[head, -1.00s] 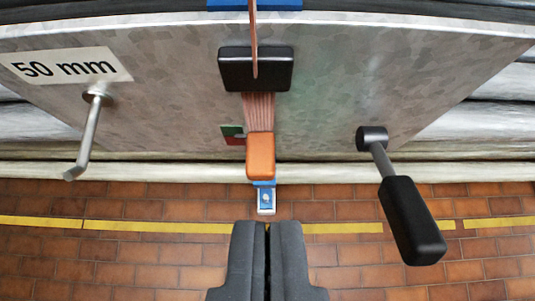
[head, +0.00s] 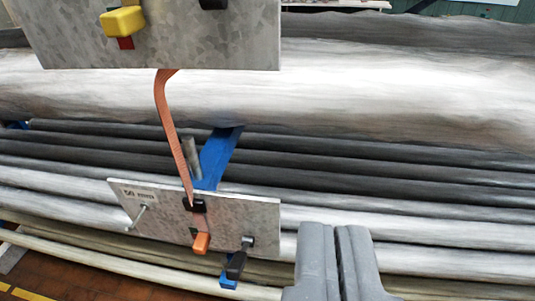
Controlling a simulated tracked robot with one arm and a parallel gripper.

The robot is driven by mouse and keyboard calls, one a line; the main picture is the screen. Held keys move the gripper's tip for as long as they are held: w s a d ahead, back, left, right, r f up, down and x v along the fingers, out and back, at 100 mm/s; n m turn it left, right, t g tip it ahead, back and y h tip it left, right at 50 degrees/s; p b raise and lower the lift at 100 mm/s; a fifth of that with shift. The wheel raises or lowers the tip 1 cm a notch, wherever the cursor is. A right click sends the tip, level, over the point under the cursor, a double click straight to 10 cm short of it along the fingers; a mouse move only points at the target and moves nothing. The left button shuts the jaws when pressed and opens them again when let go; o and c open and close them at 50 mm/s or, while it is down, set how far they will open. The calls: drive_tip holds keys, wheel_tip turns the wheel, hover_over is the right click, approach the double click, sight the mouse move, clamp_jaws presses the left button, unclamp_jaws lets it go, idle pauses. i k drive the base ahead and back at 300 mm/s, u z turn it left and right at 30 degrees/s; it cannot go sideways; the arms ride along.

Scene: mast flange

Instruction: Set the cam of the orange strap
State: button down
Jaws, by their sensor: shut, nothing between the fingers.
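The orange strap (head: 168,125) runs down from the upper metal plate (head: 220,35) to a black block (head: 194,205) on the lower metal plate (head: 255,215). The orange cam lever (head: 201,243) sits under that block, at the plate's lower edge, and points downward. Any coloured marks beside it are too small to make out. My gripper (head: 335,228) is at the lower right, shut and empty. It is right of the lower plate in the picture and clear of the cam lever.
A black-handled lever (head: 236,265) and a bent metal pin (head: 137,217) stick out of the lower plate. The upper plate carries a yellow cam lever (head: 122,20) with a red mark below. A blue band (head: 215,160) crosses the long grey pipes (head: 420,165) behind.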

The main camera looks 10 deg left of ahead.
sight(234, 270)
drive_tip(key=z, duration=0.75)
drive_tip(key=k, duration=1.2)
drive_tip(key=u, duration=0.7)
